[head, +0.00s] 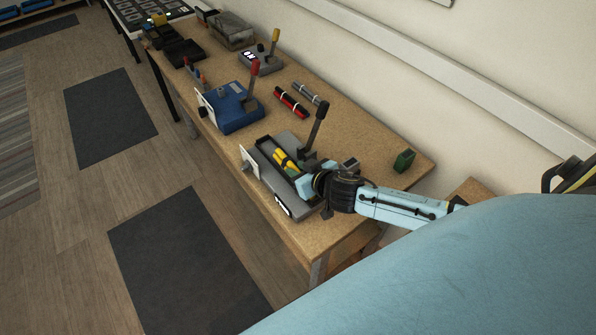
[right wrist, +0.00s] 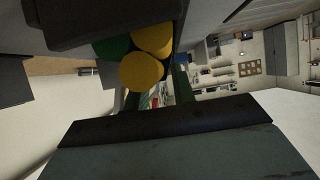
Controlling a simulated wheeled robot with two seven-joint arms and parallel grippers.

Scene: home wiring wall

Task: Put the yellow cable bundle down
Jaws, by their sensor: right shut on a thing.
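The yellow cable bundle (head: 287,161) is over the dark trough of a grey machine (head: 288,206) with a black lever at the near end of the bench. In the right wrist view, the round ends of the yellow bundle (right wrist: 143,72) show close up, with a green end beside them. My right gripper (head: 301,183) is at the bundle's near end, shut on it. Whether the bundle touches the trough floor is hidden. My left gripper is not in view.
The black lever (head: 318,124) stands close beside my right gripper. A green block (head: 404,160) lies near the wall. Red (head: 291,103) and grey (head: 307,93) bundles lie farther along the bench. A blue machine (head: 235,108) with a red-topped lever stands beyond.

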